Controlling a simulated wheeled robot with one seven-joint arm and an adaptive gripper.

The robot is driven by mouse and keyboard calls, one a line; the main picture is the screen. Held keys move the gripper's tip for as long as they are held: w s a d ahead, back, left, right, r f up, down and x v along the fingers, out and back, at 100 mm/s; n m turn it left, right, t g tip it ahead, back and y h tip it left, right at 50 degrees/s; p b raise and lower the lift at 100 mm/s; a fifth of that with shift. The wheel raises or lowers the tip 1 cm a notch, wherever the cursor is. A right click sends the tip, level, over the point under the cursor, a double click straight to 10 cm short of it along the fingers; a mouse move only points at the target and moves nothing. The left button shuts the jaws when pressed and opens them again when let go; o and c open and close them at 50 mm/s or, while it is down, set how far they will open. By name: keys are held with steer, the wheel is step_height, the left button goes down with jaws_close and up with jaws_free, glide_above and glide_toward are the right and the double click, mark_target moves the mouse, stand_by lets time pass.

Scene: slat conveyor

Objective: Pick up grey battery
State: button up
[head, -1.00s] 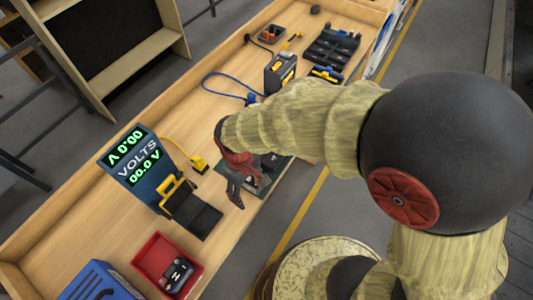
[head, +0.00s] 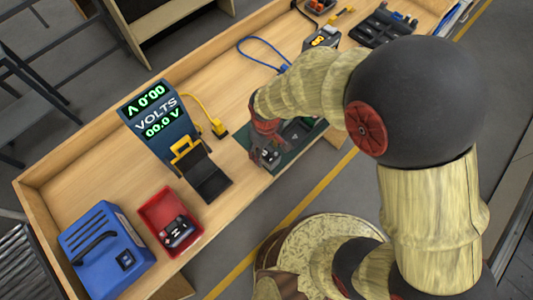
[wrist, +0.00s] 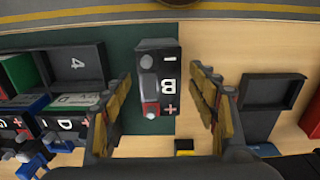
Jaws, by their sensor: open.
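A dark grey block battery marked "B" (wrist: 168,85), with minus and plus signs and a red patch, lies between my fingers in the wrist view. It sits at the right edge of a green mat (wrist: 125,40). In the head view the battery (head: 269,156) shows just below my gripper (head: 264,142). My gripper (wrist: 160,98) is open, one finger on each side of the battery, with gaps visible. I cannot tell how high the fingertips are above it.
A red bin (head: 157,212) holds another battery, beside a blue box (head: 100,250).

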steer(key=shift+f, duration=0.9)
steer(key=c, duration=1.4)
steer(key=shift+r, duration=0.1)
